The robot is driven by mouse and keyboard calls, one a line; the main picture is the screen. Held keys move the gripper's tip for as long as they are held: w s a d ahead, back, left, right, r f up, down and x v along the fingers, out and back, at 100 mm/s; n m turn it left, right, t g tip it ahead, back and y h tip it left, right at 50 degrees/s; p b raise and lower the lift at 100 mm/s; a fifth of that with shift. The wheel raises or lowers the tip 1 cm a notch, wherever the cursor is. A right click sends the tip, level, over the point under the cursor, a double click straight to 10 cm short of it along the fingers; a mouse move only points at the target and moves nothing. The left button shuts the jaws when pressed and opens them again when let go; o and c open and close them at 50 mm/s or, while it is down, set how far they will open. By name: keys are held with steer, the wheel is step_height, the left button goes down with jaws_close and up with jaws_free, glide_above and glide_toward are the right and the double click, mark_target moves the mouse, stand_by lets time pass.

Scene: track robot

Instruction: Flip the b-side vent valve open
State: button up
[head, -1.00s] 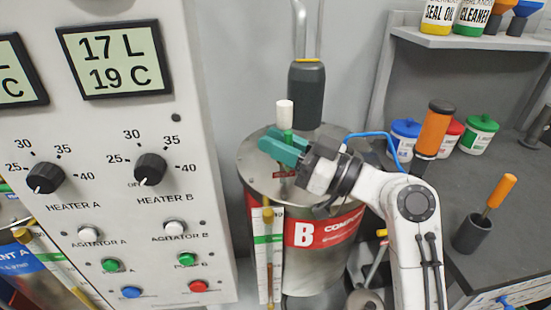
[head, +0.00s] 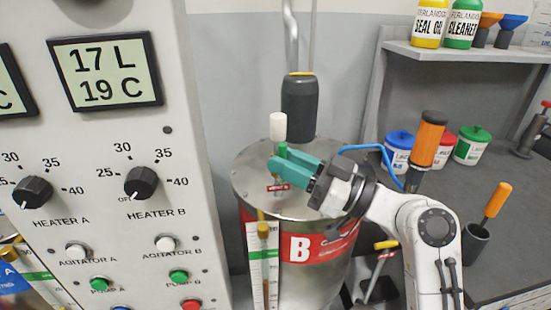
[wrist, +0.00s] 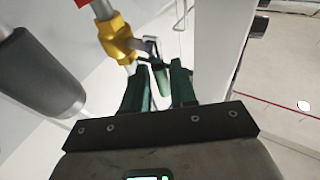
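The vent valve stands on the lid of the B drum (head: 300,270). Its yellow body (wrist: 117,40) shows in the wrist view, with a short metal lever ending in a green handle (wrist: 160,78). In the head view the green handle (head: 283,149) rises just beyond the teal fingers, beneath a white cap (head: 278,127). My gripper (head: 279,166) is level with the valve, above the lid. In the wrist view my gripper (wrist: 159,70) is open, fingers apart, with the green handle in the gap between them. I cannot tell whether either finger touches it.
A dark grey cylinder (head: 299,107) on a pipe stands behind the valve; it also shows in the wrist view (wrist: 42,75). The control panel (head: 110,215) is close on the left. A bench (head: 450,190) with tubs and an orange-handled tool (head: 427,140) is on the right.

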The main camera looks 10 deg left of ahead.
steer(key=b+v, duration=0.1)
steer(key=v, duration=0.7)
